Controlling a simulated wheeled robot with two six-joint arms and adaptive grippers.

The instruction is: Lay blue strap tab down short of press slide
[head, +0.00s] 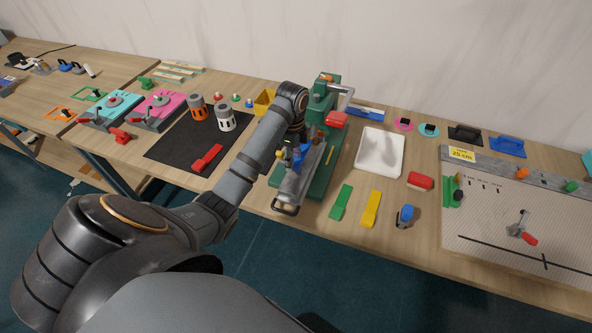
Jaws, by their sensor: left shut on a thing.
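My left gripper (296,150) is over the grey metal slide (297,187) of the green press (326,100). It is shut on the blue strap tab (303,158), of which only a small part shows between the fingers and the press. Whether the tab touches the slide I cannot tell. The slide has a loop handle (286,209) at its front end. My right gripper is not in view.
Green (341,202) and yellow (371,208) strap tabs lie right of the press, and a red one (208,158) on the black mat (165,148). A white tray (380,153) stands further right. The front table edge runs close below the slide handle.

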